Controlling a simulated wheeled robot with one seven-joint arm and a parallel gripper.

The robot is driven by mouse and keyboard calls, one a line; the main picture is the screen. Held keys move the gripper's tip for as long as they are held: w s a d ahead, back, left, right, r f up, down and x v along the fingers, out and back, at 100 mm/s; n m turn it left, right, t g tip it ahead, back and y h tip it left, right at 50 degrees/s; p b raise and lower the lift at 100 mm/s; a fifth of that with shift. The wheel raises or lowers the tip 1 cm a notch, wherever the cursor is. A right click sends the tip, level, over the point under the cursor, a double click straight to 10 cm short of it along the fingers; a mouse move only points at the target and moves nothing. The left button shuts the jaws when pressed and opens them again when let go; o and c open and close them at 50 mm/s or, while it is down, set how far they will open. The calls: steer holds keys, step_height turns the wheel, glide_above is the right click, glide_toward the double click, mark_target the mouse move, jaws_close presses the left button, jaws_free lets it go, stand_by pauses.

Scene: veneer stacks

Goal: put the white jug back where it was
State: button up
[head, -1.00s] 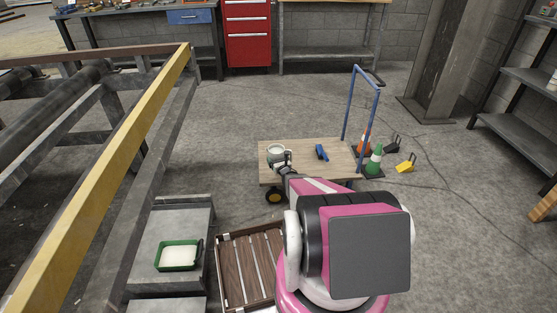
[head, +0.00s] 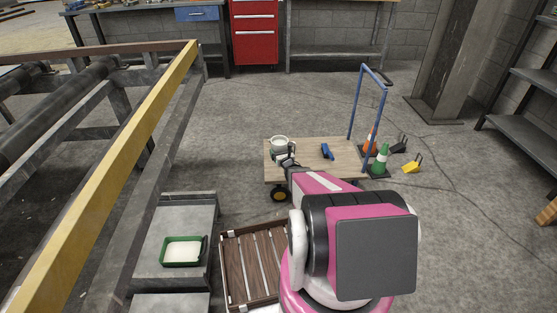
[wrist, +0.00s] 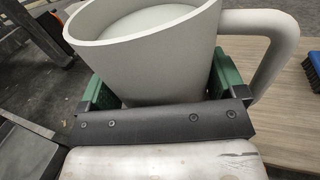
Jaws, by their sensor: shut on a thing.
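The white jug (head: 279,141) is at the left end of the cart's wooden deck (head: 312,170) in the head view. It fills the upper part of the wrist view (wrist: 150,55), upright or nearly so, with its handle to the right. My gripper (head: 284,158) is shut on the jug's body, with a green finger pad on each side (wrist: 160,90). The jug's base is hidden behind my gripper, so I cannot tell whether it touches the deck.
A blue brush (head: 326,151) lies on the deck right of the jug. The cart's blue handle (head: 384,85) rises at its right end. Cones (head: 380,160) stand beside it. A green tray (head: 165,262) sits on a grey step at left, near a slatted wooden crate (head: 230,293).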

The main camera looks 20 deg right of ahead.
steer(key=s+a+r, duration=0.1)
steer(key=s+r, duration=0.2)
steer(key=r, duration=0.9)
steer(key=s+a+r+h, duration=0.1)
steer(key=s+r, duration=0.3)
steer(key=r, duration=0.8)
steer(key=s+a+r+m, duration=0.1)
steer(key=s+r, duration=0.3)
steer(key=r, duration=0.8)
steer(key=shift+a+r+h, duration=0.2)
steer(key=shift+a+h, duration=0.1)
steer(key=shift+a, duration=0.35)
